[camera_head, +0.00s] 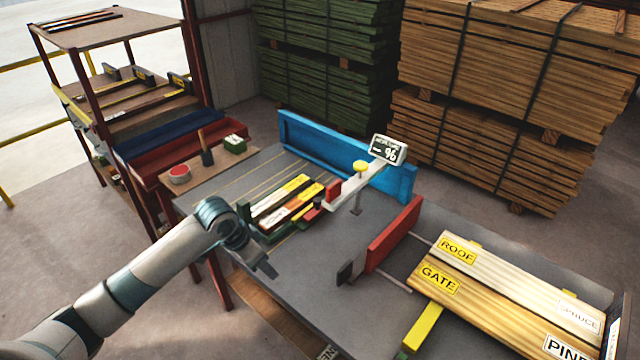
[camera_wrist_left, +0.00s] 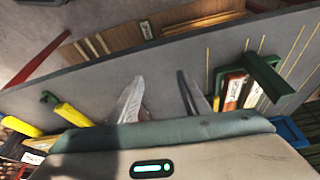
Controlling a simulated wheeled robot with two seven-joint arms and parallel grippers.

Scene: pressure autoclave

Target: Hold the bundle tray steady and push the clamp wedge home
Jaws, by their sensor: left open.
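The bundle tray (camera_head: 272,237) is green and lies on the grey table, holding several strips with white, yellow and brown faces. It also shows in the left wrist view (camera_wrist_left: 265,76), right of my fingers. A small red block (camera_head: 333,190), which may be the clamp wedge, sits at the tray's right end beside a pale arm with a yellow knob (camera_head: 360,167). My left gripper (camera_head: 265,268) is open and empty, in front of the tray and apart from it. Its two spread fingers show in the left wrist view (camera_wrist_left: 160,90). My right gripper is in no view.
A blue fence (camera_head: 345,158) runs along the table's back. A red upright plate (camera_head: 394,235) stands mid-table, with labelled boards (camera_head: 500,290) to its right. A shelf rack (camera_head: 125,80) stands left. Bare table lies between the tray and the red plate.

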